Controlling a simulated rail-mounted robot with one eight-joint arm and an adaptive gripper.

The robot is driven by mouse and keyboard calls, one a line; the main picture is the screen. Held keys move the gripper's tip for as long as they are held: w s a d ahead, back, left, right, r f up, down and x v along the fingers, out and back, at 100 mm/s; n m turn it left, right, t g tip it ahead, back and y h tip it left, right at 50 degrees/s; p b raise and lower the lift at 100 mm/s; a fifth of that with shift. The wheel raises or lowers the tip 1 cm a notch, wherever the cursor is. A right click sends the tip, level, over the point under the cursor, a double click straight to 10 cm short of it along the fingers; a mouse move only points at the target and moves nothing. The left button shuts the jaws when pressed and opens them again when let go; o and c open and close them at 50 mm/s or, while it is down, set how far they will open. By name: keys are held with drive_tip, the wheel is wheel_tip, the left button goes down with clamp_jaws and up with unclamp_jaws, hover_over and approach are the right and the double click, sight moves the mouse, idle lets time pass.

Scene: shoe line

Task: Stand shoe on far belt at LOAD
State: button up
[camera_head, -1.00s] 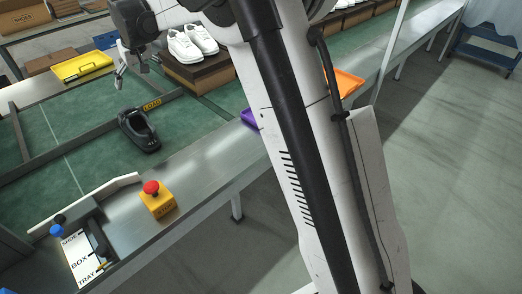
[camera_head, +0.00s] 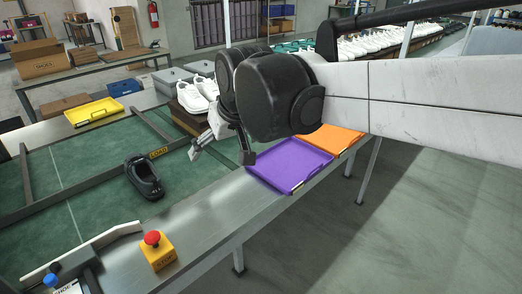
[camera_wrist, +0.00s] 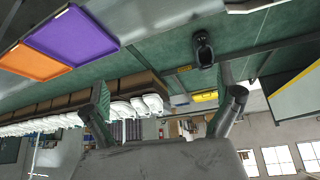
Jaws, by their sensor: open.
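The green belt strip beyond the rail (camera_head: 95,138) has a bare stretch. My gripper (camera_head: 222,156) is open and empty, to the right of the shoe and apart from it. Its spread fingers (camera_wrist: 168,105) show in the wrist view with nothing between them.
A purple tray (camera_head: 290,165) and an orange tray (camera_head: 333,139) are at the right. White shoes (camera_head: 197,94) stand on a brown box near my gripper. A yellow tray (camera_head: 95,112) lies behind the belt. A red stop button (camera_head: 152,238) is on the front metal edge.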

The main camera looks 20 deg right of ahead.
drive_tip(key=s+d+f, duration=0.2)
drive_tip(key=s+f, duration=0.2)
drive_tip(key=s, duration=0.3)
drive_tip(key=s+d+f+m, duration=0.1)
drive_tip(key=s+f, duration=0.2)
drive_tip(key=s, duration=0.4)
drive_tip(key=shift+s+d+f+t+h, duration=0.3)
drive_tip(key=shift+s+d+f+t, duration=0.1)
drive_tip(key=shift+c, duration=0.5)
